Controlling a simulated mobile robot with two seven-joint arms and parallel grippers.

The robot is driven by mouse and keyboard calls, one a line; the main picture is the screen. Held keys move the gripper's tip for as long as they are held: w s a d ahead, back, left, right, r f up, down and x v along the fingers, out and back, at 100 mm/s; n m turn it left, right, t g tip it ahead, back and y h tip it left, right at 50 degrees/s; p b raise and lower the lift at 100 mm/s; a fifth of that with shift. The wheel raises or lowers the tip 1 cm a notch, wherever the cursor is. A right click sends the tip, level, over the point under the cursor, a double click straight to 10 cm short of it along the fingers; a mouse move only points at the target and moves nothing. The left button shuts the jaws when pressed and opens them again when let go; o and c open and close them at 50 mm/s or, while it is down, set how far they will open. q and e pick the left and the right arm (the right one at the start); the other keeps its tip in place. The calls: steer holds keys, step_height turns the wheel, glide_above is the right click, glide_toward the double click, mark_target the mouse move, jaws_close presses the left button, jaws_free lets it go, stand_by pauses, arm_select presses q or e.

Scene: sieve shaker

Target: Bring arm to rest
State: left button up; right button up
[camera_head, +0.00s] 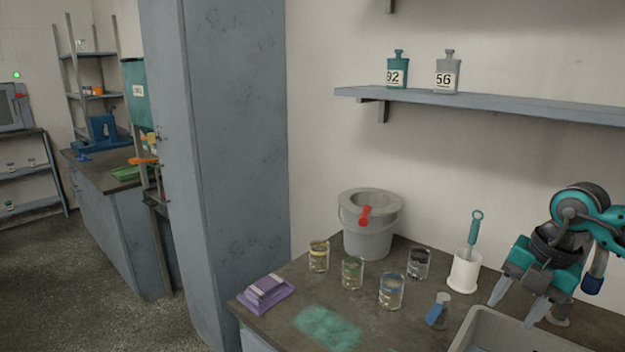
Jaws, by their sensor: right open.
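My right gripper (518,300) is at the right of the head view, teal and dark grey, with its fingers pointing down. Its fingers are spread apart with nothing seen between them. It hangs over the back right of the workbench (385,330), near the far rim of a grey basin (490,325). A small grey object (558,314) shows just behind and below the gripper, partly hidden. My left gripper does not show.
Several glass beakers (391,291), a grey bucket (368,240), a white holder (465,271) with a teal-handled tool, a blue-and-grey piece (438,310) and a purple stack (265,291) stand on the bench. A shelf (480,103) with two bottles hangs above. A tall cabinet (235,150) stands left.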

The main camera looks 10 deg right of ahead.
steer(key=w+a+n+t+y, duration=0.25)
steer(key=a+y, duration=0.65)
steer(key=a, duration=1.1)
steer(key=a+r+m+t+y, duration=0.3)
steer(key=a+r+m+t, duration=0.5)
steer(key=t, duration=0.3)
steer(key=s+d+f+m+h, duration=0.3)
steer(key=d+f+m+h, duration=0.8)
steer(key=m+h, duration=0.4)
steer(key=s+a+f+m+g+y, duration=0.1)
steer(key=s+a+f+g, duration=0.1)
steer(key=s+f+g, duration=0.65)
steer(key=s+a+f+m+g+y, duration=0.1)
steer(key=s+a+f+m+g, duration=0.3)
steer(key=s, duration=0.7)
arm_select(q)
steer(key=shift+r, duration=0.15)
arm_select(e)
steer(key=w+f+n+t+y, duration=0.1)
steer(key=w+f+n+t, duration=0.2)
steer(key=w+f+t, duration=0.4)
step_height(320, 180, down, 3)
steer(key=shift+w+t+y, duration=0.3)
steer(key=shift+t+y, duration=0.1)
steer(key=shift+t, duration=0.1)
